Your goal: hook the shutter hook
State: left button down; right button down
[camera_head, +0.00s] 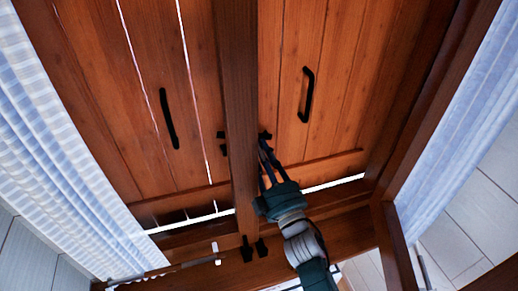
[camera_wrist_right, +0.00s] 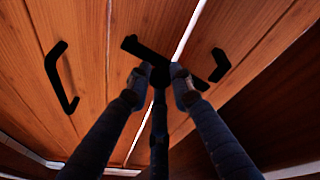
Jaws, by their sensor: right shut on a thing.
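Two wooden shutters, the left one (camera_head: 150,100) and the right one (camera_head: 335,100), stand closed or nearly closed behind a central post (camera_head: 240,100). My right gripper (camera_head: 266,148) is at the right side of the post, low on the right shutter. In the right wrist view its fingertips (camera_wrist_right: 161,72) are shut on a dark piece, which I take to be the shutter hook (camera_wrist_right: 158,98). A black bar (camera_wrist_right: 140,48) lies across just beyond the fingertips. A small black bracket (camera_wrist_right: 217,66) is to its right. My left gripper is out of view.
Each shutter has a black handle, on the left (camera_head: 168,118) and right (camera_head: 307,95). Small black fittings (camera_head: 247,248) sit on the sill. Pale curtains hang on the left (camera_head: 50,140) and right (camera_head: 450,130). Bright gaps show between and below the boards.

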jog(key=n, duration=0.2)
jog(key=f+n+g+y, duration=0.1)
jog(key=n, duration=0.1)
jog(key=shift+f+n, duration=0.2)
jog(key=shift+n, duration=0.2)
jog(key=c, duration=1.8)
grip_release()
jog(key=v, duration=1.2)
jog(key=shift+d, duration=0.2)
jog(key=shift+w, duration=0.1)
